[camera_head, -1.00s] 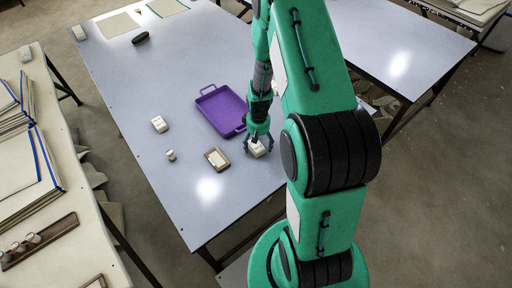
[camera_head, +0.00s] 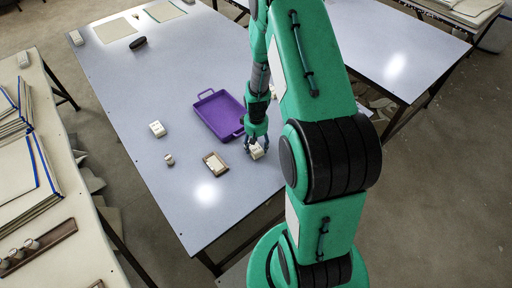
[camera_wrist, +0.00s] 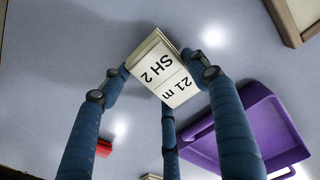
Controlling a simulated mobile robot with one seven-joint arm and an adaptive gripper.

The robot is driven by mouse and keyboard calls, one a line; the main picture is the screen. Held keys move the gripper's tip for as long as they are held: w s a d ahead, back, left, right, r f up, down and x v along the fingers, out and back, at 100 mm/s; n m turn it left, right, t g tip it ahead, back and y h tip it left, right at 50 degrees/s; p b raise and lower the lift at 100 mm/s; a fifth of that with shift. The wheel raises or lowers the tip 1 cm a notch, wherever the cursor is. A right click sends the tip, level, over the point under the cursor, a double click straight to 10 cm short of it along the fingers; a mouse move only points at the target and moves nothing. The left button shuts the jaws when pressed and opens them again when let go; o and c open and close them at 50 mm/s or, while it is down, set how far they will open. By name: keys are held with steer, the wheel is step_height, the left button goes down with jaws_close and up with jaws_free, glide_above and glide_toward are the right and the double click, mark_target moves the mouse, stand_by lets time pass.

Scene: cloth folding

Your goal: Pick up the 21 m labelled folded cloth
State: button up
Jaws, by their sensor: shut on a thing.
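The folded cloth (camera_wrist: 165,70) is a small cream block marked "21 m" and "SH 2" in the wrist view. It sits between the fingertips of my gripper (camera_wrist: 160,78), with blue fingers on both sides and a third below. In the head view the cloth (camera_head: 258,153) is at the tips of my gripper (camera_head: 256,146), near the right edge of the grey-blue table (camera_head: 135,88). My gripper is shut on it. I cannot tell whether it is lifted off the table.
A purple tray (camera_head: 219,117) lies just left of and beyond my gripper. A wooden-framed item (camera_head: 215,163), a small pale piece (camera_head: 169,159) and another white block (camera_head: 157,129) lie to the left. A red object (camera_wrist: 104,148) shows in the wrist view.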

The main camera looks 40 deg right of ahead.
steer(key=shift+w+r, duration=0.1)
steer(key=shift+r, duration=0.8)
steer(key=s+a, duration=0.2)
steer(key=s, duration=0.3)
steer(key=s+a+r+p, duration=0.1)
steer(key=s+a, duration=0.1)
steer(key=s, duration=0.2)
steer(key=s+a+p, duration=0.1)
steer(key=s+a, duration=0.2)
steer(key=s, duration=0.2)
steer(key=shift+s+r, duration=0.15)
steer(key=shift+s, duration=0.15)
